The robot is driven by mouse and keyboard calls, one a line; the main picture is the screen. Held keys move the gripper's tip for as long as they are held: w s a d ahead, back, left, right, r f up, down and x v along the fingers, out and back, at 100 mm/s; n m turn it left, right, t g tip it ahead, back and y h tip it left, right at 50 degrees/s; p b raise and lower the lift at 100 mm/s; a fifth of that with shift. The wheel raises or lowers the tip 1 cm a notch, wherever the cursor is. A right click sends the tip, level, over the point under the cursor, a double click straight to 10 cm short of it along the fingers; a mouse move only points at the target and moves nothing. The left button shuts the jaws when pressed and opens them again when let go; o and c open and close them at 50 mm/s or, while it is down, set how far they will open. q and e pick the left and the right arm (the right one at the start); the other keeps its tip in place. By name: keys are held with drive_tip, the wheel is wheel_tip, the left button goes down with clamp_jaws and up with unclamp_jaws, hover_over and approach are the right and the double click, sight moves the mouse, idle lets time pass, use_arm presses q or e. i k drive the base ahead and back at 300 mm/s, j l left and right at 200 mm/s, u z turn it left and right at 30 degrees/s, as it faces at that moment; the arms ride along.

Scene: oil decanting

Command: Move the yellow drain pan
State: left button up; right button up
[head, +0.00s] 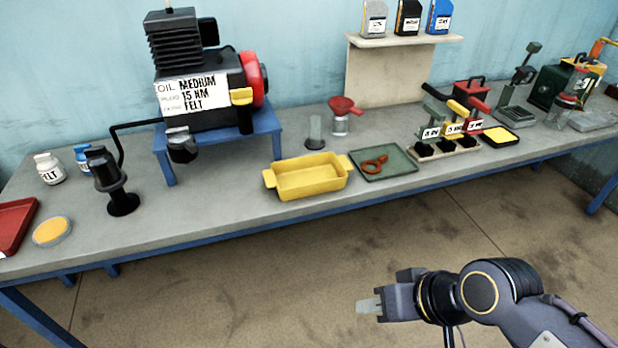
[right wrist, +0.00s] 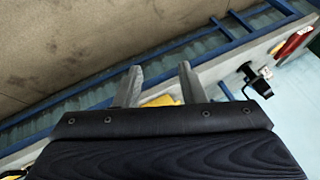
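The yellow drain pan (head: 308,181) is a rectangular tray with a tab handle at each end. It sits upright and looks empty on the front edge of the grey workbench (head: 230,212), in the middle of the head view. My right gripper (head: 368,305) is in front of the bench, apart from the pan and over the floor. In the right wrist view its two fingers (right wrist: 160,85) stand apart with nothing held. A piece of yellow (right wrist: 163,100), probably the pan, shows between them, mostly hidden by the gripper body. My left gripper is not in view.
A blue stand (head: 217,143) with the motor unit (head: 200,75) is behind left. A clear jar with a red funnel (head: 343,112) is behind. Bare bench lies left of the pan.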

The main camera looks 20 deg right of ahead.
sight(297, 178)
drive_tip(key=i+l, duration=1.05)
drive_tip(key=i, duration=0.1)
